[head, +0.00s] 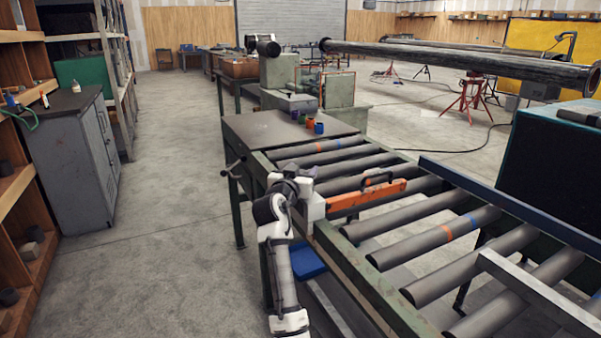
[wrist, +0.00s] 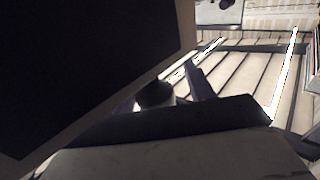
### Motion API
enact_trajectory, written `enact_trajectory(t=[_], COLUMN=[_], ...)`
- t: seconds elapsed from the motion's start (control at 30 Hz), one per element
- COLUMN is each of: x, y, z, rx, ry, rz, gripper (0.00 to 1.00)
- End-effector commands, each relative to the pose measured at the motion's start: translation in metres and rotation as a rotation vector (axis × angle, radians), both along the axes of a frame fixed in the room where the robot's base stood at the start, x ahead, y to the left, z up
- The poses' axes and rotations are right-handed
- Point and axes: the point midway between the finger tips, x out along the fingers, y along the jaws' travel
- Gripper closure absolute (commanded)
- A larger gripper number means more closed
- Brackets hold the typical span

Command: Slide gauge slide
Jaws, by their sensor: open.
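An orange bar with a black handle, which looks like the gauge (head: 366,194), lies across the rollers in the head view. A pale block (head: 313,207) stands at the bar's left end; I cannot tell for sure whether it is the gauge's slide. My gripper (head: 303,182) is at this left end, beside the pale block, and its fingers are mostly hidden in the head view. In the wrist view my gripper (wrist: 165,92) is open, with purplish fingers on either side of a dark rounded piece (wrist: 154,94). Contact cannot be made out.
The roller conveyor (head: 410,245) runs to the lower right, with a flat table (head: 265,128) at its far end. Small coloured cups (head: 309,121) stand there. A blue bin (head: 308,260) is below the conveyor's near side. A grey cabinet (head: 75,150) stands left; the floor between is clear.

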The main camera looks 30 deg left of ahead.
Motion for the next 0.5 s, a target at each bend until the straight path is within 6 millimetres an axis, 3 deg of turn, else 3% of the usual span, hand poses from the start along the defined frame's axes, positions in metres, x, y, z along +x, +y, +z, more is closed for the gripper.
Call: enact_trajectory(t=[0.27,0.5], x=[-0.023,-0.074], y=[-0.002,-0.008], z=[-0.002,-0.003], rx=[0.0,0.001], ry=[-0.001,-0.001], rz=[0.001,0.003], gripper=[0.47,0.47])
